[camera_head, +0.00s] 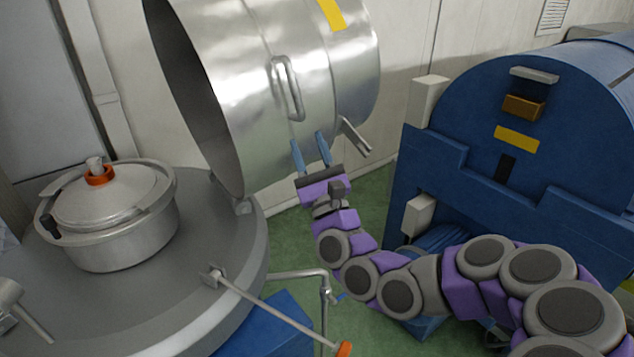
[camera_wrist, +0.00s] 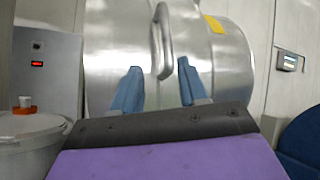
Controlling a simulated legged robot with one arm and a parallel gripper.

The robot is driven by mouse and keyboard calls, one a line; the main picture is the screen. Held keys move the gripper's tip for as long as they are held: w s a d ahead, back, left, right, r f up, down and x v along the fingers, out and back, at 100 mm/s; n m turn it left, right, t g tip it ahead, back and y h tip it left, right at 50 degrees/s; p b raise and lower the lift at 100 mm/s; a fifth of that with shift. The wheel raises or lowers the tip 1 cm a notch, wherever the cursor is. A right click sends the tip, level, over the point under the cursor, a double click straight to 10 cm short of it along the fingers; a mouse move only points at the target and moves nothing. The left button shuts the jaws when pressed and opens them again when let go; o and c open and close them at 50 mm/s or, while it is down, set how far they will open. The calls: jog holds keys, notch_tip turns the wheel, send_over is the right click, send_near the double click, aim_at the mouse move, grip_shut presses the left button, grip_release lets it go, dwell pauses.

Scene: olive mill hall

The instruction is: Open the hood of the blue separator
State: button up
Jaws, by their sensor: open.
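The separator's hood (camera_head: 240,75) is a big shiny metal drum. It stands swung up on its side beside the round grey separator top (camera_head: 190,295), its dark open mouth facing left. A metal loop handle (camera_head: 297,90) is on the hood's side. In the wrist view the hood (camera_wrist: 110,60) fills the middle, with the handle (camera_wrist: 167,40) upright. My gripper (camera_head: 310,145) is open and empty, just below the handle in the head view. In the wrist view the handle's lower end shows between the blue fingertips (camera_wrist: 159,72). I see no contact with it.
A lidded metal bowl (camera_head: 110,225) with an orange knob sits on the separator top. A rod with an orange tip (camera_head: 280,312) sticks out in front. A large blue machine (camera_head: 450,150) stands at right. Green floor (camera_head: 375,205) shows between them.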

jog(key=b+v, duration=0.5)
jog(key=b, duration=0.5)
jog(key=shift+b, duration=0.35)
jog(key=shift+r, duration=0.1)
